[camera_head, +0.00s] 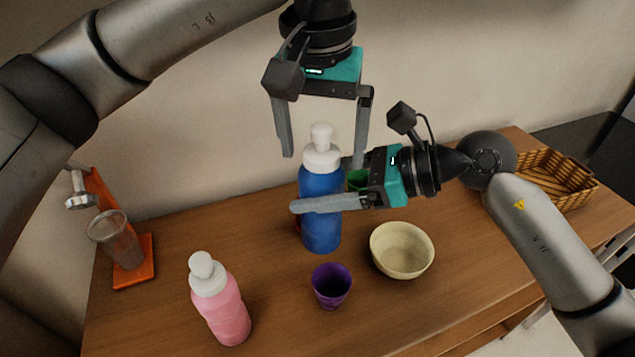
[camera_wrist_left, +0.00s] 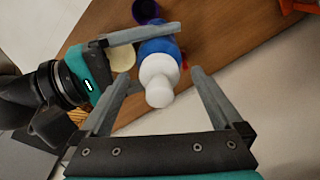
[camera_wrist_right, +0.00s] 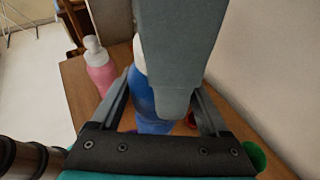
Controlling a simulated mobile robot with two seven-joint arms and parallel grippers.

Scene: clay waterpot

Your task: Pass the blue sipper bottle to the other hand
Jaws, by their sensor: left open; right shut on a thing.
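The blue sipper bottle (camera_head: 321,222) is upright, with a white cap and spout. It also shows in the left wrist view (camera_wrist_left: 160,50) and, partly hidden, in the right wrist view (camera_wrist_right: 150,118). My right gripper (camera_head: 322,190) is shut on its upper body, reaching in from the right. My left gripper (camera_head: 322,158) is open above it, pointing down, with its fingers on either side of the white cap and apart from it. In the right wrist view a grey left finger covers much of the bottle. Whether the bottle's base touches the table cannot be told.
A pink bottle (camera_head: 222,310), a purple cup (camera_head: 331,287) and a cream bowl (camera_head: 402,250) stand on the wooden table (camera_head: 180,255) in front. A glass on an orange stand (camera_head: 133,270) is at left. A wicker basket (camera_head: 560,180) is at right. A green item (camera_head: 357,179) is behind my right gripper.

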